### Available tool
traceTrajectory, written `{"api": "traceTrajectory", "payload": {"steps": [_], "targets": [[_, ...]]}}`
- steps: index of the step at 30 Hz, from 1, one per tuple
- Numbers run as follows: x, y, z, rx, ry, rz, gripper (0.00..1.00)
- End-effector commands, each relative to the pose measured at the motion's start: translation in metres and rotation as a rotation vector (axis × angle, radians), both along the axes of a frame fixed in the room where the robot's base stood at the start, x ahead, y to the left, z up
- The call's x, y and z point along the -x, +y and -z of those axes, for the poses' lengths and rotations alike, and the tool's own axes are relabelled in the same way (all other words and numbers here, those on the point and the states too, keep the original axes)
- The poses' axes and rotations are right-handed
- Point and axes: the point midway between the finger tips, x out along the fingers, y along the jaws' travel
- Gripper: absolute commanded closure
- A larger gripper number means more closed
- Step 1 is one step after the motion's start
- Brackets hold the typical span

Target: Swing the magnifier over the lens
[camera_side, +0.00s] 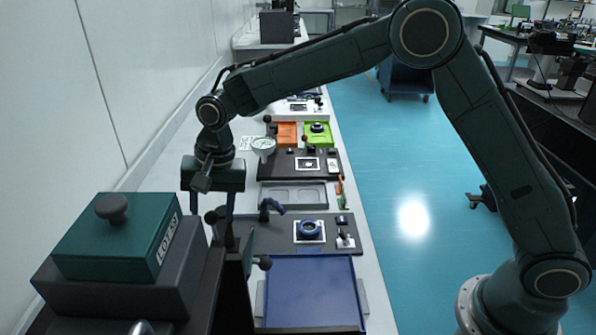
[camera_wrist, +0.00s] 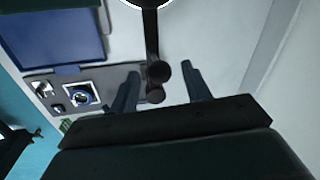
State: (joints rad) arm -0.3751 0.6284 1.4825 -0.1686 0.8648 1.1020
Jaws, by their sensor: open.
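The lens, a blue ring with a dark centre (camera_side: 310,229), lies on a white square on a dark board; it also shows in the wrist view (camera_wrist: 83,97). In the wrist view, a dark arm (camera_wrist: 151,35) runs from a pale, dark-rimmed disc at the top edge, seemingly the magnifier (camera_wrist: 148,2), to dark round knobs (camera_wrist: 158,72). My gripper (camera_wrist: 160,69) is open, its fingers on either side of the knobs. I cannot tell whether they touch. In the side view my gripper (camera_side: 208,214) points down left of the lens, partly hidden, around a dark knob (camera_side: 212,216).
A green box on a dark base (camera_side: 110,238) stands in the left foreground. A blue tray (camera_side: 310,292) lies in front of the lens board. A curved dark fixture (camera_side: 270,207) stands left of the lens. A grey tray (camera_side: 293,195) and another dark board lie behind it.

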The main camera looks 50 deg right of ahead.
Motion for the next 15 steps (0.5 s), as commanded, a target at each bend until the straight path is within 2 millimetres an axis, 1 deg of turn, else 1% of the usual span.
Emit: {"api": "traceTrajectory", "payload": {"steps": [4, 11, 12, 14, 15], "targets": [[-0.0002, 0.0009, 0.0049, 0.000, 0.000, -0.001, 0.52], [-0.0003, 0.0010, 0.0053, 0.000, 0.000, -0.001, 0.52], [-0.0003, 0.0010, 0.0052, 0.000, 0.000, -0.001, 0.54], [-0.0003, 0.0010, 0.0052, 0.000, 0.000, -0.001, 0.66], [-0.0003, 0.0010, 0.0052, 0.000, 0.000, -0.001, 0.73]]}}
